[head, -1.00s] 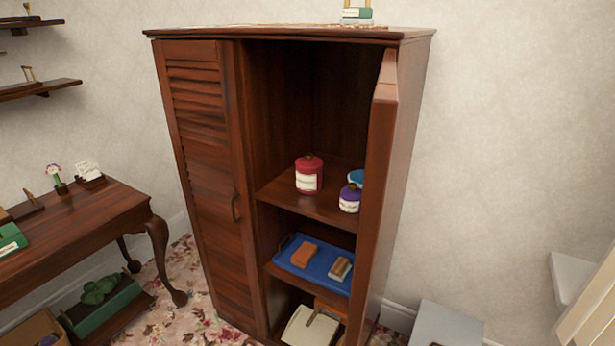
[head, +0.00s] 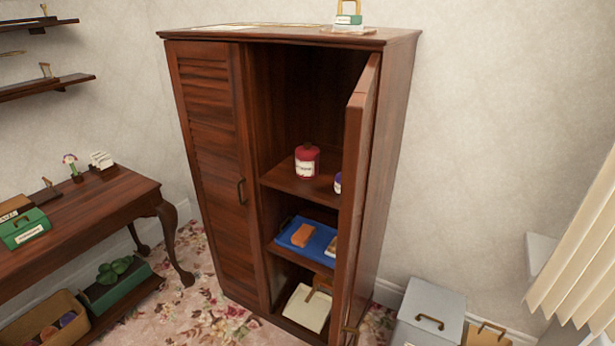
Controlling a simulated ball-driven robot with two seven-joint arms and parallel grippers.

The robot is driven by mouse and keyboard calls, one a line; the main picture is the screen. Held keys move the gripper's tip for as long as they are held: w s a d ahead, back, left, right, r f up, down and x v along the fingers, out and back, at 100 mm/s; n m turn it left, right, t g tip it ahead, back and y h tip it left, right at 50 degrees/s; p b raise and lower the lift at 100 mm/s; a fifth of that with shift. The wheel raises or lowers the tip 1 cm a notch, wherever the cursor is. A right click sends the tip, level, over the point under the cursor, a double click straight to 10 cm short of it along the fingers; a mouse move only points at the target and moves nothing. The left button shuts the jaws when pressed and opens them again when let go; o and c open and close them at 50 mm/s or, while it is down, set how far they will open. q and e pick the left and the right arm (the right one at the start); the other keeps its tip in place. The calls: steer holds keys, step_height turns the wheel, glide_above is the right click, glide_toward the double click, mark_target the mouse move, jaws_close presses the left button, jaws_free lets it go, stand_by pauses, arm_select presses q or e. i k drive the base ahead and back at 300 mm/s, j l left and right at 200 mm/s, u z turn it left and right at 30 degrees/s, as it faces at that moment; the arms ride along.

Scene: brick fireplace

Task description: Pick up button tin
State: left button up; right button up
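A red lidded tin (head: 307,161) with a white label stands upright on the upper open shelf of the wooden cabinet. A purple container (head: 338,183) stands to its right, mostly hidden behind the cabinet's open right door (head: 359,190). A green box (head: 25,230) with a label and handle sits on the side table at the left. The labels are too small to read, so I cannot tell which of these is the button tin. Neither of my grippers is in view.
The cabinet's left door (head: 212,180) is closed. A blue tray (head: 309,242) with an orange item is on the middle shelf. A grey box (head: 430,312) stands on the floor at right. A basket (head: 45,318) sits below the table (head: 100,215). Floral carpet shows between.

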mark_target(306, 167)
steer(key=k+z, duration=0.1)
steer(key=z, duration=0.35)
steer(key=k+z, duration=0.1)
steer(key=z, duration=0.35)
steer(key=k+l+z, duration=0.1)
steer(key=z, duration=0.35)
steer(key=i+j+z, duration=0.1)
steer(key=j, duration=0.45)
steer(key=i+j+z, duration=0.1)
steer(key=j, duration=0.45)
steer(key=i+j+z, duration=0.1)
steer(key=j, duration=0.45)
steer(key=i+j+z, duration=0.1)
steer(key=j, duration=0.5)
steer(key=i, duration=0.1)
